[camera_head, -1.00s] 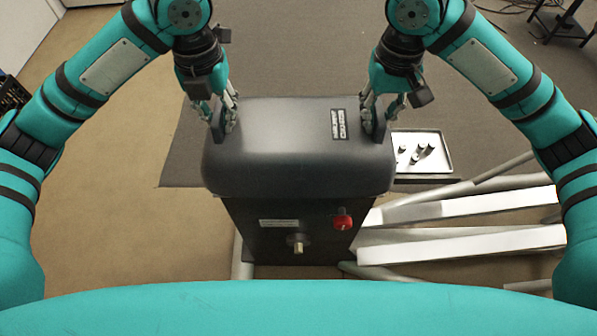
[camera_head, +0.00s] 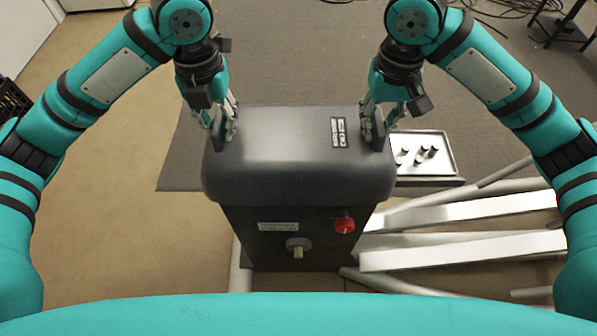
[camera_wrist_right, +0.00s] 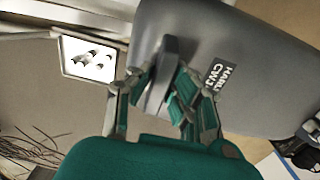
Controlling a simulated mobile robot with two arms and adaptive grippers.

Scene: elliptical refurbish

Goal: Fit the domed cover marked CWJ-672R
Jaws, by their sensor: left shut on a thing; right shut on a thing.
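The dark grey domed cover (camera_head: 290,165) sits over the top of a black machine body (camera_head: 285,230) in the head view. Its label (camera_head: 338,132) is too small to read there; in the right wrist view the label (camera_wrist_right: 218,78) shows part of "CWJ". My left gripper (camera_head: 222,128) is shut on the cover's left handle. My right gripper (camera_head: 372,125) is shut on its right handle, which also shows in the right wrist view (camera_wrist_right: 163,75). I cannot tell whether the cover rests fully on the body or hangs slightly above it.
A tray (camera_head: 450,160) with several small dark parts lies to the right on a dark mat. White and grey bars (camera_head: 470,250) lie on the floor at the right. A red knob (camera_head: 345,226) and a pale fitting (camera_head: 298,250) stick out of the body's front.

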